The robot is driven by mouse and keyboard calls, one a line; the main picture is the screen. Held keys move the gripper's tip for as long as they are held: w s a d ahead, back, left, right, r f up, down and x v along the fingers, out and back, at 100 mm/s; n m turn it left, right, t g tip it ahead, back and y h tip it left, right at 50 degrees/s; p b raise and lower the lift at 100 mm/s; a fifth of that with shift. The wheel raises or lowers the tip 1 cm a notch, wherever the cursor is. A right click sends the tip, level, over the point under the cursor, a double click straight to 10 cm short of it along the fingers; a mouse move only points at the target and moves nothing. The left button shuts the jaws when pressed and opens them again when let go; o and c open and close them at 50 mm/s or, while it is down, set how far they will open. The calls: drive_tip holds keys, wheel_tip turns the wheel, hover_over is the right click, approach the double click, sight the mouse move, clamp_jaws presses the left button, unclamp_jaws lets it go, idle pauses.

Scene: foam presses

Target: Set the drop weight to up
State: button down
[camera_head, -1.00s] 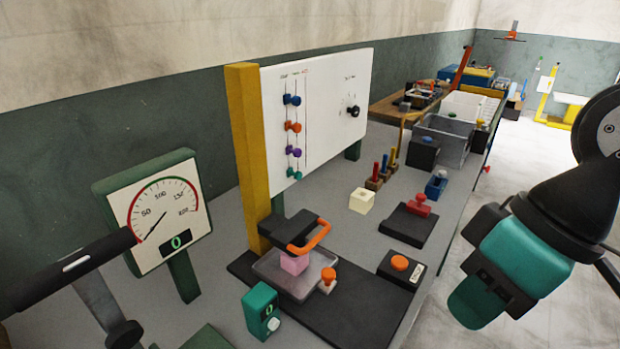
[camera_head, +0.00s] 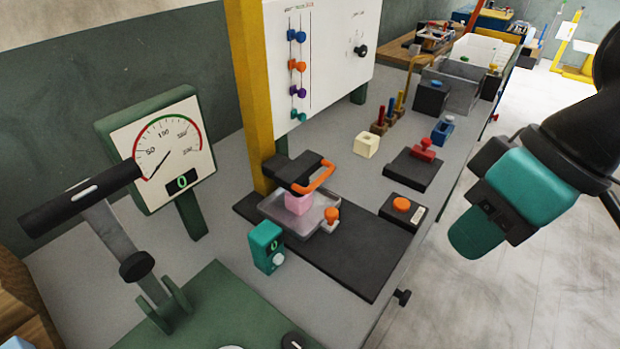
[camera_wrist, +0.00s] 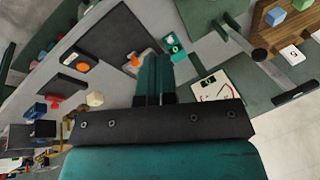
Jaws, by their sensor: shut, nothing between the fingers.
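The drop weight (camera_head: 292,168) is a black block with an orange loop handle (camera_head: 318,178). It sits low beside the foot of a yellow post (camera_head: 252,90), just over a pink block (camera_head: 298,203) in a clear tray (camera_head: 273,214). I cannot tell whether it touches the pink block. My teal gripper (camera_head: 468,246) hangs at the right, over the floor beyond the bench edge, well apart from the weight. In the wrist view my gripper (camera_wrist: 152,62) has its fingers together, with nothing between them. The weight is not clearly visible in that view.
A gauge (camera_head: 160,150) reading 0 stands at the left, near a lever with a black grip (camera_head: 80,198). A teal box (camera_head: 265,246), an orange button (camera_head: 401,204) and a red-handled block (camera_head: 424,150) are on the bench. A white board (camera_head: 320,60) stands behind.

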idle(0.3)
drive_tip(key=c, duration=1.7)
unclamp_jaws()
drive_tip(key=o, duration=0.6)
drive_tip(key=f+b, duration=0.1)
drive_tip(key=f, duration=0.1)
drive_tip(key=w+f+b, duration=0.1)
drive_tip(key=shift+a+m+y+b, duration=0.3)
drive_tip(key=shift+a+y+b, duration=0.05)
drive_tip(key=shift+a+y, duration=0.05)
drive_tip(key=m+t+y+b, duration=0.85)
drive_tip(key=m+b, duration=0.55)
drive_tip(key=b, duration=0.3)
approach(323, 179)
drive_tip(key=shift+t+h, duration=0.35)
drive_tip(key=shift+h, duration=0.1)
drive_tip(key=p+x, duration=0.4)
drive_tip(key=x, duration=0.6)
drive_tip(key=shift+a+p, duration=0.3)
drive_tip(key=shift+a, duration=0.15)
clamp_jaws()
